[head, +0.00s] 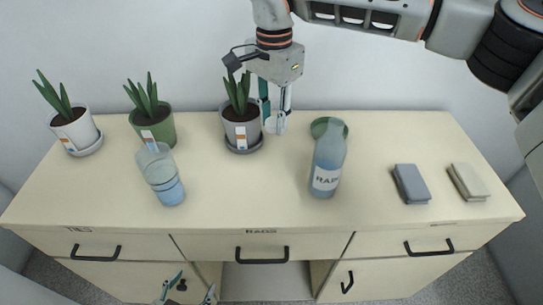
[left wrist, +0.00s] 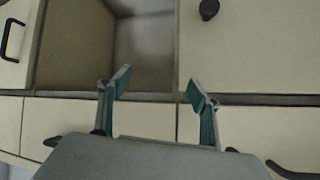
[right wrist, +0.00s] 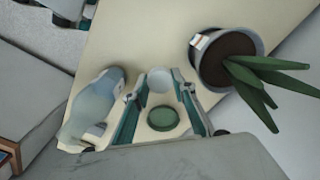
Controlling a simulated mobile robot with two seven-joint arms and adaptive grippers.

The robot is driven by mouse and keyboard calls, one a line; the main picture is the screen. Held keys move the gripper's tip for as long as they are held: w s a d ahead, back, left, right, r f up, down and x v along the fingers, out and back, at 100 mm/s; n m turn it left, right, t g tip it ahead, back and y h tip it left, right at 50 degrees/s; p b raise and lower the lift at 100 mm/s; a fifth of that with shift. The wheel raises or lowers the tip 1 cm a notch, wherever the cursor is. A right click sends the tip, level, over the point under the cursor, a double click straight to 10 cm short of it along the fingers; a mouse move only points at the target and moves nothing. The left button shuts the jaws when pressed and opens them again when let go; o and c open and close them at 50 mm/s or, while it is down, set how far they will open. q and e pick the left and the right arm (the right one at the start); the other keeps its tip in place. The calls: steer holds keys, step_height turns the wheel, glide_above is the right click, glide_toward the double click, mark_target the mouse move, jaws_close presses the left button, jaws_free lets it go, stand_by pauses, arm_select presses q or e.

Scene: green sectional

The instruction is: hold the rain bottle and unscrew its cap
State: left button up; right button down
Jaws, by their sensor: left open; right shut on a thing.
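The rain bottle (head: 326,160), blue-grey with a white label, stands upright on the cabinet top, right of centre; it also shows in the right wrist view (right wrist: 92,108). My right gripper (head: 275,117) is shut on a pale round cap (head: 275,124) left of the bottle and apart from it, beside the middle plant. The cap shows between the fingertips in the right wrist view (right wrist: 159,80). No cap shows on the bottle. My left gripper (head: 187,291) is open and empty in front of the cabinet, below the top's front edge.
A green round dish (head: 319,127) lies behind the bottle. Potted plants (head: 73,130) (head: 155,128) (head: 241,132) line the back. A clear glass (head: 161,175) stands left. Blue-grey (head: 411,184) and beige (head: 468,182) blocks lie right. The front middle of the top is clear.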

mark_target(273, 166)
step_height(273, 166, down, 13)
steer(key=shift+b, duration=0.5)
steer(key=c, duration=1.6)
jaws_free()
steer(key=shift+c, duration=0.2)
step_height(273, 166, up, 12)
steer(key=shift+r+p, duration=0.2)
steer(key=shift+p, duration=0.3)
